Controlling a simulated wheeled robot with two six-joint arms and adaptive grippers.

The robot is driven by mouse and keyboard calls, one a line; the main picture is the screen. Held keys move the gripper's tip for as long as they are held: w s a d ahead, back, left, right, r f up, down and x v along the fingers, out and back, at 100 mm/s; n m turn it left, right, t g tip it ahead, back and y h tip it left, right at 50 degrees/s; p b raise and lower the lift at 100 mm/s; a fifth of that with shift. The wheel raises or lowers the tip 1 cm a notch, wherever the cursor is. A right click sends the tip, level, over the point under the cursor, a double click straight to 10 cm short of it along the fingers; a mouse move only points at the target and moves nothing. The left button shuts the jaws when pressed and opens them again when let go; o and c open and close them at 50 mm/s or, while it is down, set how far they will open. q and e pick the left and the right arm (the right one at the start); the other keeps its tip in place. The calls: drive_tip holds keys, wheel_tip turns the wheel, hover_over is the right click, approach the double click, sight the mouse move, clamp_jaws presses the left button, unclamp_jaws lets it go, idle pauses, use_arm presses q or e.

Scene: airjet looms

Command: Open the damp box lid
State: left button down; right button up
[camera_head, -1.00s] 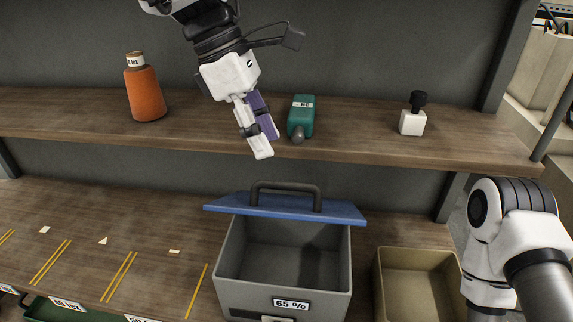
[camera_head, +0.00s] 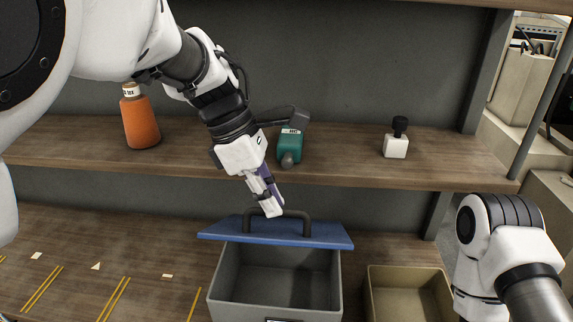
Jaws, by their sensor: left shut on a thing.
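The damp box (camera_head: 285,292) is a grey open-topped bin on the lower shelf, and I can see into it from above. Its blue lid (camera_head: 235,229) lies along the back rim, clear of most of the opening, with a dark arched handle (camera_head: 307,224) on top. My left gripper (camera_head: 270,210) comes down from the upper left. Its white fingers with purple pads are shut on the left part of the handle and hide some of it. My right gripper is out of view; only my right arm shows at the right.
An open beige bin (camera_head: 408,294) stands right of the damp box.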

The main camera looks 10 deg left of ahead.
use_arm(q)
drive_tip(key=w+p, duration=0.1)
drive_tip(key=p, duration=0.1)
drive_tip(key=w+r+g+p, duration=0.1)
drive_tip(key=p, duration=0.1)
drive_tip(key=shift+w+r, duration=0.1)
drive_tip(key=shift+w, duration=0.05)
drive_tip(key=c, duration=1.2)
unclamp_jaws()
drive_tip(key=shift+w+d, duration=0.1)
drive_tip(key=shift+w, duration=0.1)
drive_tip(key=shift+s, duration=0.15)
